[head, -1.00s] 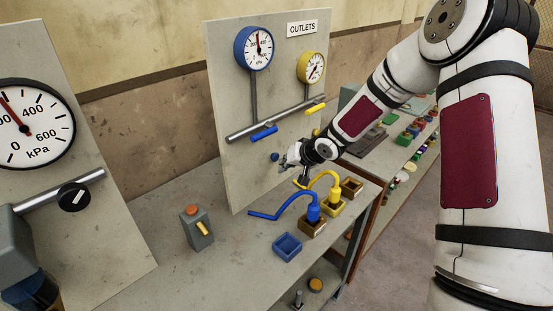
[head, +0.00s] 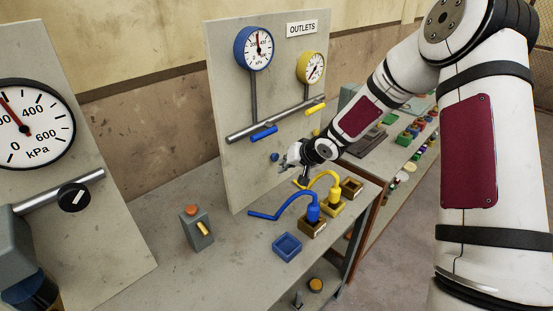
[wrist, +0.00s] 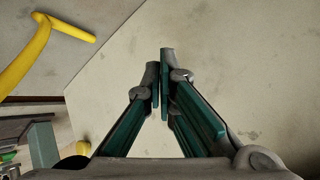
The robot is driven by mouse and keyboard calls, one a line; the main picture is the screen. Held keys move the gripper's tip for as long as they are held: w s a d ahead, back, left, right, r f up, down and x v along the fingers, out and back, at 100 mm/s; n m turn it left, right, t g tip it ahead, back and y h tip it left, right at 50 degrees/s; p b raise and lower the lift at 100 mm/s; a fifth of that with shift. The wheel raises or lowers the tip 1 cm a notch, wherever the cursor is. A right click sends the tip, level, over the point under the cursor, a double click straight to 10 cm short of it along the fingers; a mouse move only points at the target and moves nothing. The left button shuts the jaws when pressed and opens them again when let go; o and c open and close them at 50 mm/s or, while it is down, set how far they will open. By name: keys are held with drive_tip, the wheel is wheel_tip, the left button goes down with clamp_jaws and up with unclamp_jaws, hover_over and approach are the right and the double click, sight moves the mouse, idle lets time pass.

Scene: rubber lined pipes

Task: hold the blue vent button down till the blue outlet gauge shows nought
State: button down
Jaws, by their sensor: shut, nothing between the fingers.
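The blue vent button (head: 275,156) is on the upright outlet board, below the blue lever (head: 264,133). My gripper (head: 284,160) is just to the right of the button in the head view; I cannot tell whether they touch. In the wrist view my gripper (wrist: 160,75) has its fingers together in front of the bare board, with nothing between them. The blue button does not show there. The blue outlet gauge (head: 254,48) has its red needle pointing nearly straight up, well away from nought.
A yellow gauge (head: 311,67) and yellow lever (head: 315,108) are to the right. A yellow knob (wrist: 83,147) shows low in the wrist view. On the bench are a blue tray (head: 287,247), a box with an orange button (head: 197,228), and blue and yellow hoses.

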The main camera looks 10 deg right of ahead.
drive_tip(key=shift+w, duration=0.1)
drive_tip(key=shift+w+a, duration=0.25)
drive_tip(key=shift+w+a, duration=0.3)
drive_tip(key=shift+w, duration=0.15)
idle(1.0)
drive_tip(key=shift+s, duration=0.1)
idle(2.7)
drive_tip(key=shift+s+d+p, duration=0.35)
drive_tip(key=shift+s+d, duration=0.2)
drive_tip(key=shift+s, duration=0.2)
drive_tip(key=s+d+p, duration=0.1)
drive_tip(key=s+d, duration=0.1)
drive_tip(key=s+p, duration=0.1)
drive_tip(key=s, duration=0.1)
drive_tip(key=shift+s+d+p, duration=0.1)
drive_tip(key=shift+d+p, duration=0.25)
drive_tip(key=shift+d, duration=0.05)
